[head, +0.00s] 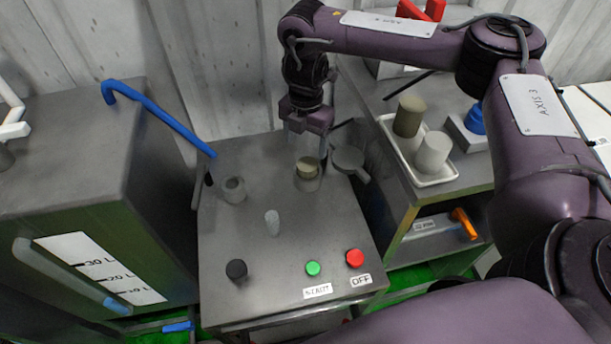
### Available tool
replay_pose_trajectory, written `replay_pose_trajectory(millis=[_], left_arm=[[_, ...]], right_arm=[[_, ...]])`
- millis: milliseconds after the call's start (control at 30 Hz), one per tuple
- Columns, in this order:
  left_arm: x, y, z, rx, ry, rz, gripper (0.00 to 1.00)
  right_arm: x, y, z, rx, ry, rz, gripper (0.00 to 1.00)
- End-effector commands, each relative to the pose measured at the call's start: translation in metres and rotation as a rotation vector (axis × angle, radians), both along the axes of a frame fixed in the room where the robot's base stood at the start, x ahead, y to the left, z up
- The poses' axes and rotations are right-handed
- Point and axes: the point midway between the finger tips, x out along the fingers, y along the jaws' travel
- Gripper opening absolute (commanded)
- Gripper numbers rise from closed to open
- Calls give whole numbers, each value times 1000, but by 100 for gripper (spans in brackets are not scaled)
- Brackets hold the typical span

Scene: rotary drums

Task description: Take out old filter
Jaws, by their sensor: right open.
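The old filter (307,167) is a tan-brown cylinder. It sits in a grey round housing (307,183) on the top of the steel machine, with its upper end showing above the rim. My right gripper (306,145) is open, pointing down just above the filter; the picture does not show clearly whether its fingers touch it. A grey round lid (348,160) stands swung aside to the right of the housing. My left gripper is not in view.
A white tray (437,180) on the right-hand bench holds a brown cylinder (408,116) and a white cylinder (433,152). Green and red buttons (355,258) sit in front.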

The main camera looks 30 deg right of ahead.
Motion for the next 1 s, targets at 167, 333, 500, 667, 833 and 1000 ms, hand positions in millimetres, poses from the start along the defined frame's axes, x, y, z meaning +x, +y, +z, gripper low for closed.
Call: replay_pose_trajectory(millis=[167, 333, 500, 667, 833, 1000], left_arm=[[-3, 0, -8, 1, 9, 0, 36], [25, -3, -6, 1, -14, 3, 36], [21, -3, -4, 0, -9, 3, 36], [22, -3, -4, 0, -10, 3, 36], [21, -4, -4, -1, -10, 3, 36], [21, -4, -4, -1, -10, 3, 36]], right_arm=[[-1, -1, -24, 0, 2, -1, 72], [-4, -3, -50, 0, 4, -2, 72], [-3, -3, -64, -1, 2, 0, 72], [-3, -3, -66, -1, -1, 0, 72], [-3, -3, -66, -1, -1, 0, 63], [-3, -3, -66, -1, -1, 0, 41]])
